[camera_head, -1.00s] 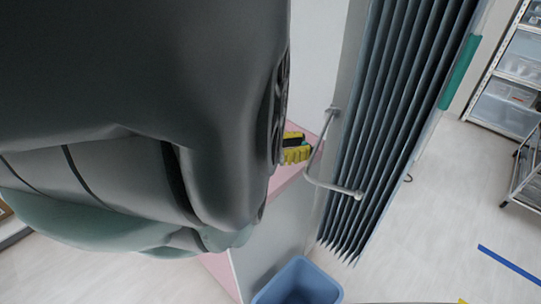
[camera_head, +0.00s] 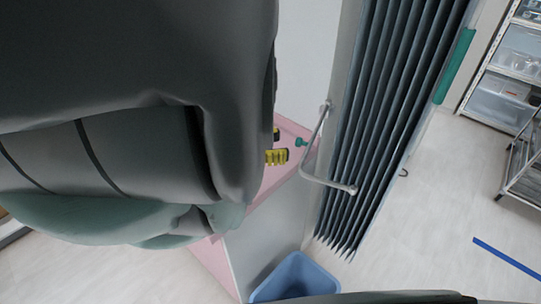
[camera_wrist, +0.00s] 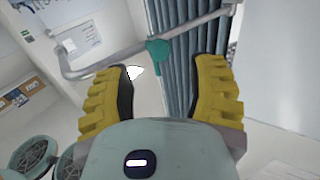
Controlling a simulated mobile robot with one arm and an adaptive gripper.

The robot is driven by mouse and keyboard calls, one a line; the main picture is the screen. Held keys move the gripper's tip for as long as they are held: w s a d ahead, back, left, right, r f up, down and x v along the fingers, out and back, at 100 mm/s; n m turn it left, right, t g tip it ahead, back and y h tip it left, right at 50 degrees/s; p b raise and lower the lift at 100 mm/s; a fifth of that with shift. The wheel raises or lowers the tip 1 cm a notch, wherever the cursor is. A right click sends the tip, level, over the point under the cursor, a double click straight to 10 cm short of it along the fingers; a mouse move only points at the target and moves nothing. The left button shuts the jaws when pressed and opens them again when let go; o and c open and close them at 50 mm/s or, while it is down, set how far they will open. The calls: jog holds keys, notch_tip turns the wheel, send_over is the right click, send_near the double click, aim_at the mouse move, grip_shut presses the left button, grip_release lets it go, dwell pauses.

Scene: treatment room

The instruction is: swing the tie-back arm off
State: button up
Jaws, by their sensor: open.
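The tie-back arm (camera_head: 328,183) is a bent grey metal bar. It runs from a wall mount across the front of the pleated blue-grey curtain (camera_head: 375,130). My arm hides part of the gripper.
A pink-topped counter (camera_head: 287,160) lies beneath my gripper. A blue bin (camera_head: 293,275) stands on the floor below. A white shelf unit (camera_head: 500,80) and a metal cart (camera_head: 522,165) stand at the right. The floor between curtain and cart is clear.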

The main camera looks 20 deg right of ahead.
jog(key=shift+w+a, duration=0.2)
jog(key=shift+a, duration=0.45)
jog(key=shift+w+a, duration=0.15)
jog(key=shift+a, duration=0.45)
jog(key=shift+t, duration=0.3)
